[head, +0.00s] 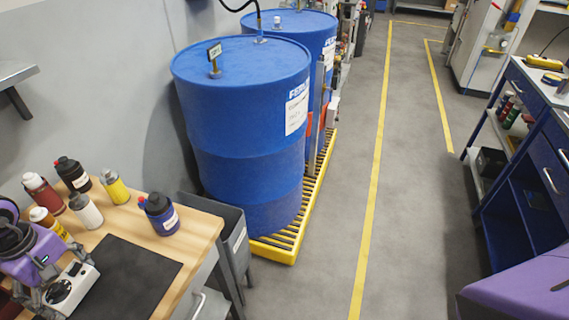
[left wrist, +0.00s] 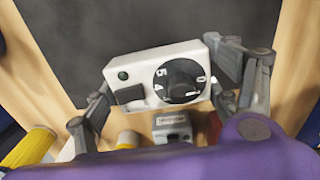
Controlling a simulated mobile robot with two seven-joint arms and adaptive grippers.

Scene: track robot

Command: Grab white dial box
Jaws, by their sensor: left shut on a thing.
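The white dial box (head: 75,285) is at the lower left of the head view, by the left edge of a dark mat on the wooden bench. In the left wrist view the white box (left wrist: 140,65) shows a black dial with white numbers, a dark square and a small green round part. My left gripper (head: 68,283) is shut on the box, with one finger at each end of it in the left wrist view (left wrist: 172,82). I cannot tell whether the box touches the bench. My right gripper is not in view.
Several bottles (head: 88,212) stand along the bench's back, with a dark blue one (head: 160,213) at its far right corner. The dark mat (head: 125,275) is otherwise bare. A grey bin (head: 232,240), blue drums (head: 240,110) and a blue workbench (head: 530,200) stand beyond.

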